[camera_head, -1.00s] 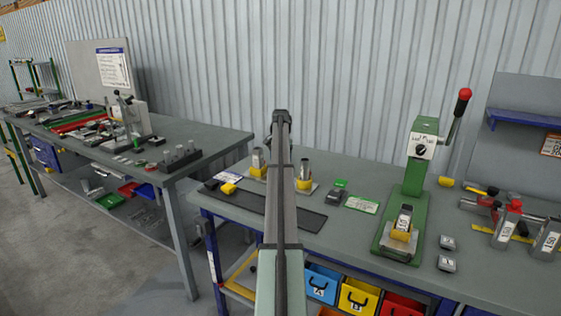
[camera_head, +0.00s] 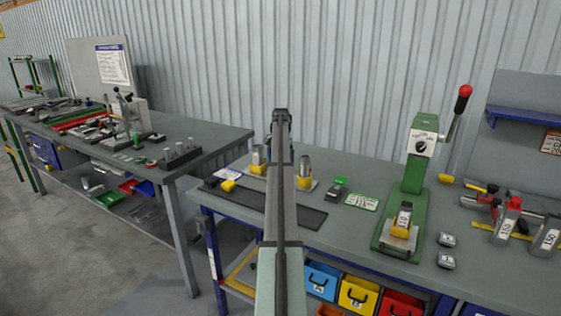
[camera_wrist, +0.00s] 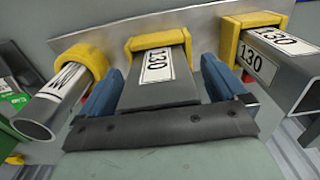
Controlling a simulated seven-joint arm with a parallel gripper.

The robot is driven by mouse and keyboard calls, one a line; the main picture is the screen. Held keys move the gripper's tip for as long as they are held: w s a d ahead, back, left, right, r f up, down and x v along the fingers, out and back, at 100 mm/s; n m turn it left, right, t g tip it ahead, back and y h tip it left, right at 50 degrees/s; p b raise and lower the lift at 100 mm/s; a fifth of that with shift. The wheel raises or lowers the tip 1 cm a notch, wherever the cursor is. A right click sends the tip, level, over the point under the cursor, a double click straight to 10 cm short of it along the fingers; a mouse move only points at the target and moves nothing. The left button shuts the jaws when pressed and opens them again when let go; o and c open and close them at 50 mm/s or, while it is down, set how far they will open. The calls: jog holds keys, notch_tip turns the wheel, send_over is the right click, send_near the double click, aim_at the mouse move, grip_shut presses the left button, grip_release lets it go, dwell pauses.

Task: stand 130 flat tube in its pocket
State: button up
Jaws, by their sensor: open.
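In the wrist view the grey flat tube (camera_wrist: 160,85), with a 130 label, stands in a rectangular yellow pocket (camera_wrist: 157,42). My gripper (camera_wrist: 163,70) is open, with one blue finger on each side of the tube; gaps show between the fingers and the tube. In the head view my arm hides the gripper and the middle of the tube stand.
A round tube (camera_wrist: 50,105) in a round yellow pocket stands on the left in the wrist view. A 130 square tube (camera_wrist: 285,70) in a yellow pocket stands close on the right. In the head view a green press (camera_head: 412,190) stands right of the arm.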

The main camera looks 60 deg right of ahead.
notch_tip(320, 180, up, 14)
dwell(0.6)
jog(key=shift+f, duration=0.1)
dwell(0.4)
